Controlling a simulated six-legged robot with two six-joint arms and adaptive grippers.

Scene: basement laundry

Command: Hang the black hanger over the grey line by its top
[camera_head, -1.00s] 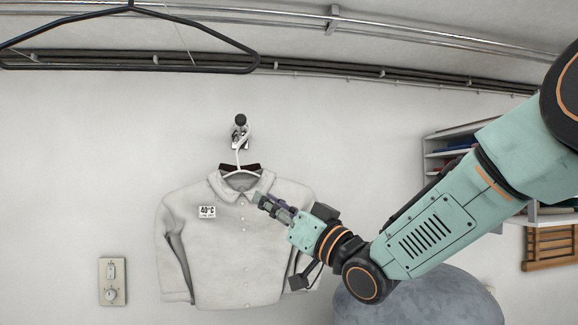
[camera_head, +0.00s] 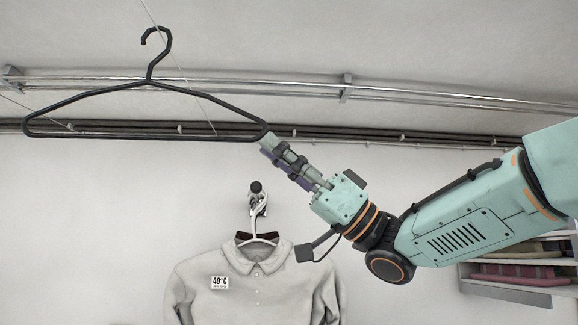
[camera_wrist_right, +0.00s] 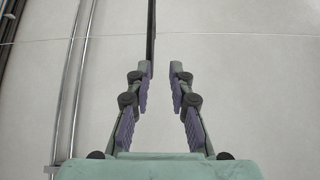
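The black hanger (camera_head: 85,98) is in the upper left of the head view, level, its hook (camera_head: 165,40) up. A thin grey line (camera_head: 180,62) runs diagonally through the hook area; whether the hook bears on it, I cannot tell. My right gripper (camera_head: 268,145) is at the hanger's right lower corner. In the right wrist view the same gripper (camera_wrist_right: 161,70) is open, with a gap between its fingertips. The hanger's black edge (camera_wrist_right: 151,30) lies by the left fingertip; contact is unclear. The line (camera_wrist_right: 230,36) crosses beyond. My left gripper is out of view.
Metal pipes (camera_head: 420,95) run along the wall behind the hanger. A grey shirt (camera_head: 250,285) hangs below on a wall hook (camera_head: 257,200). A shelf with folded cloths (camera_head: 520,270) stands at the lower right, behind my right arm.

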